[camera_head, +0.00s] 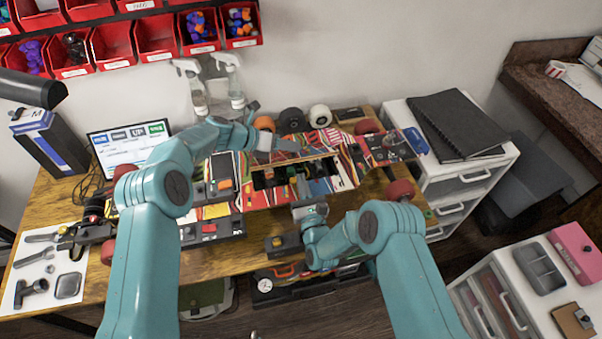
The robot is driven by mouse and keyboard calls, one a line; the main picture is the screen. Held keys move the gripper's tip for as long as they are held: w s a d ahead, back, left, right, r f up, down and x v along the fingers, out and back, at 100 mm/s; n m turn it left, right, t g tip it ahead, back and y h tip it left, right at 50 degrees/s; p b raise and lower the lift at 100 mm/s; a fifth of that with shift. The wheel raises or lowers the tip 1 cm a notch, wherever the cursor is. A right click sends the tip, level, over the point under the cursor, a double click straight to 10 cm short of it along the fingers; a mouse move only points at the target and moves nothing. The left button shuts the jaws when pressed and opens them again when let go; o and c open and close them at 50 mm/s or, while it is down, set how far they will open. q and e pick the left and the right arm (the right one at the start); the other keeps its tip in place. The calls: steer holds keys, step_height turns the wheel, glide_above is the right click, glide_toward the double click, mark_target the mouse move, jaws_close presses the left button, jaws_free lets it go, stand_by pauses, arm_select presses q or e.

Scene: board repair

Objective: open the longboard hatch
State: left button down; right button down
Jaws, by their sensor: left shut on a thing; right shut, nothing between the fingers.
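The longboard (375,151) lies across the workbench with its bright striped side up and red wheels at its ends. A dark compartment with small parts (268,178) shows in its middle. A thin pale edge runs along the far side of this opening and looks like the hatch lid (322,156), raised. My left gripper (284,150) is at that edge, shut on what looks like the lid; its fingertips are partly hard to make out. My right gripper (308,211) is shut and empty at the near edge of the longboard, in front of the opening.
Loose wheels (291,120) and spray bottles (236,95) stand behind the board. A laptop (130,145) and a tool mat (40,290) are at the left. A white drawer cabinet (440,175) with black folders adjoins the right. Red bins (156,36) hang on the wall.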

mark_target(298, 159)
steer(key=shift+w+a+r, duration=0.15)
steer(key=shift+w+r, duration=0.25)
steer(key=shift+r, duration=0.25)
steer(key=shift+w+a+r, duration=0.1)
steer(key=shift+w+r, duration=0.3)
steer(key=shift+r, duration=0.2)
steer(key=shift+r, duration=0.1)
steer(key=shift+w+a+r, duration=0.1)
steer(key=shift+w+r, duration=0.1)
steer(key=shift+r, duration=0.2)
arm_select(q)
steer(key=shift+d, duration=0.1)
arm_select(e)
steer(key=shift+w+r, duration=0.2)
steer(key=shift+r, duration=0.15)
arm_select(q)
steer(key=shift+s+f, duration=0.1)
steer(key=shift+f, duration=0.05)
steer(key=c, duration=0.9)
jaws_free()
steer(key=shift+s, duration=0.1)
arm_select(e)
steer(key=shift+w+r, duration=0.1)
steer(key=shift+r, duration=0.05)
arm_select(q)
steer(key=shift+o, duration=0.2)
